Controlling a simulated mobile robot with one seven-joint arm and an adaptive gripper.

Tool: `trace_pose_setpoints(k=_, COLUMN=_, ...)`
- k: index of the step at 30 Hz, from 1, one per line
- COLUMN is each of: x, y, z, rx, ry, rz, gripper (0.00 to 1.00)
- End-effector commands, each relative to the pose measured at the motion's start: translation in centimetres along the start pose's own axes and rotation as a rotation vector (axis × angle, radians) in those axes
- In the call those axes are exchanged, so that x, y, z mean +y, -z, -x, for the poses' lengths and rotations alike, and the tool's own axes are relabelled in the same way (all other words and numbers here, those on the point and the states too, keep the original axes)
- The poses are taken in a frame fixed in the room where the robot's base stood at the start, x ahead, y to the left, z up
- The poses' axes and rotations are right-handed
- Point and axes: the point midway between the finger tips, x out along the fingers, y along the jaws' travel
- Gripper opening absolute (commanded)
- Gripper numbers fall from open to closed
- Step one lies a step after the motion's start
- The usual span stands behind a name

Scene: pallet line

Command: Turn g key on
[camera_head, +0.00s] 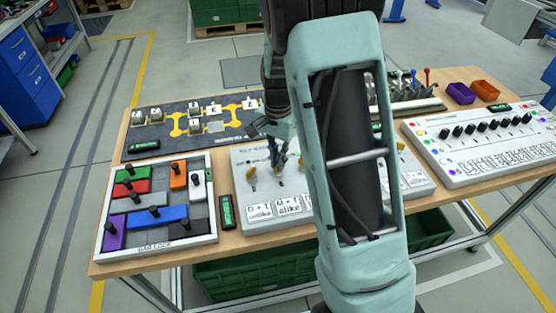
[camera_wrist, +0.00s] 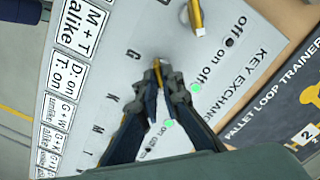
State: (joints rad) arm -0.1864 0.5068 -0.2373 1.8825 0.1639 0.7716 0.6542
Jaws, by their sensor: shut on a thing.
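The g key (camera_wrist: 157,63) is a small brass-coloured key beside the letter G on the grey key exchange panel (camera_wrist: 205,65). My gripper (camera_wrist: 159,68) is shut on it in the wrist view, with the dark fingers hiding most of the key. In the head view my gripper (camera_head: 277,160) reaches down onto the panel (camera_head: 240,158), partly hidden by my arm. Another brass key (camera_wrist: 196,15) stands beside it, near the letter D, apart from the fingers. Each key position has off and on marks. A green light (camera_wrist: 196,88) is lit near my fingers.
Printed rule cards (camera_wrist: 68,75) line one panel edge. A sliding block board (camera_head: 157,205) lies left, the pallet loop board (camera_head: 190,125) behind. A white console (camera_head: 480,145) with knobs and purple (camera_head: 461,93) and orange (camera_head: 486,90) bins stand right. A yellow key (camera_head: 251,172) stands left of my gripper.

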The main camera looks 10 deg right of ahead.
Motion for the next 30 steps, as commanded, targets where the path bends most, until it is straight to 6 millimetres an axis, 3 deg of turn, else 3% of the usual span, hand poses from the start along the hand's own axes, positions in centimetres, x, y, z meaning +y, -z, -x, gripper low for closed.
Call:
trace_pose_setpoints(k=11, x=-0.1, y=0.1, z=0.1, rx=0.001, ry=0.002, rz=-0.01, gripper=0.0)
trace_pose_setpoints(k=12, x=-0.1, y=0.1, z=0.1, rx=0.001, ry=0.002, rz=-0.009, gripper=0.07)
trace_pose_setpoints(k=17, x=0.0, y=0.1, z=0.1, rx=0.001, ry=0.002, rz=-0.008, gripper=0.24)
trace_pose_setpoints(k=26, x=0.0, y=0.1, z=0.2, rx=0.001, ry=0.002, rz=-0.007, gripper=0.24)
trace_pose_setpoints(k=30, x=-0.1, y=0.1, z=1.7, rx=0.003, ry=0.004, rz=-0.006, gripper=0.24)
